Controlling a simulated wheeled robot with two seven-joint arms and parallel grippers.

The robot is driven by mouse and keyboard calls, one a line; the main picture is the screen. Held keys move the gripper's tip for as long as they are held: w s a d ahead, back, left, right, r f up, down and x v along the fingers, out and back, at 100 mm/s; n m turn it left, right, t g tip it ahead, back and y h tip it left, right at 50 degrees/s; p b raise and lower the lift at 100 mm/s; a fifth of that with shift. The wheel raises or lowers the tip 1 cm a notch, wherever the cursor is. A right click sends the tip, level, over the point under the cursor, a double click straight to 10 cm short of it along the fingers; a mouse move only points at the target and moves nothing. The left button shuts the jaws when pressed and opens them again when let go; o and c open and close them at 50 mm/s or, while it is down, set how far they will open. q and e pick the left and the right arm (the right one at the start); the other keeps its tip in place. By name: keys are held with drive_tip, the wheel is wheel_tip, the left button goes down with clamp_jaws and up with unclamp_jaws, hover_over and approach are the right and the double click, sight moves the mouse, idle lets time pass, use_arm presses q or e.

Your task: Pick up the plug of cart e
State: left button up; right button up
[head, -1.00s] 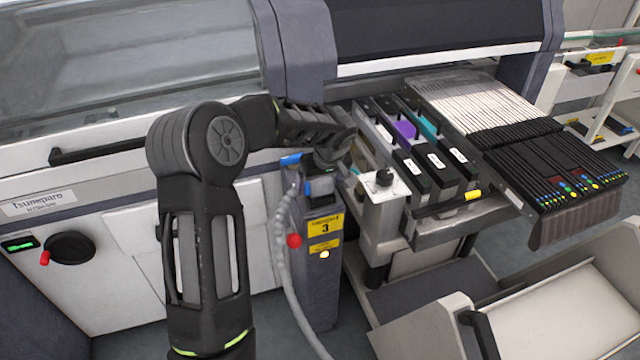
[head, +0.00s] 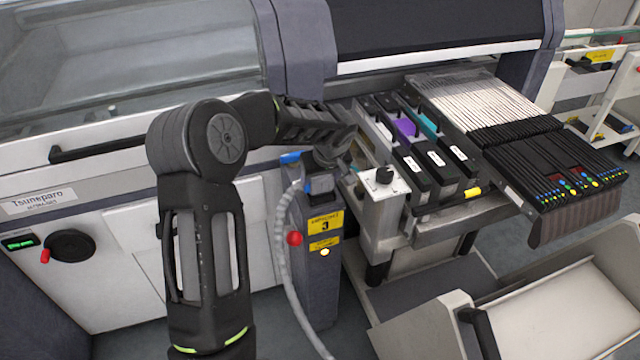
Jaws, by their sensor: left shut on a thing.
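The grey cart post (head: 318,262) with yellow labels stands at the front of the machine. The dark plug (head: 320,184) sits at its top, with a grey ribbed hose (head: 281,235) running down the post's left side. My left arm comes in from the left and my left gripper (head: 326,162) reaches down over the plug from above. It is shut on the plug. The fingers and the plug are both dark, so their contact is partly hidden. I cannot tell whether the plug is clear of the post. My right gripper is not in view.
A metal block with a black knob (head: 384,176) stands close right of the post. Black feeder cassettes (head: 430,165) and a bank of feeders (head: 560,165) lie further right. A pale open trolley (head: 540,310) fills the lower right. A red knob (head: 294,239) sits beside the hose.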

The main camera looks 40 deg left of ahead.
use_arm(q)
clamp_jaws()
idle(0.3)
drive_tip(key=shift+r, duration=0.1)
wheel_tip(320, 180, up, 10)
drive_tip(key=shift+f+b, duration=0.1)
drive_tip(key=shift+b, duration=0.45)
idle(0.6)
wheel_tip(320, 180, up, 3)
drive_tip(key=shift+r+p, duration=0.1)
drive_tip(key=shift+p, duration=0.75)
idle(0.3)
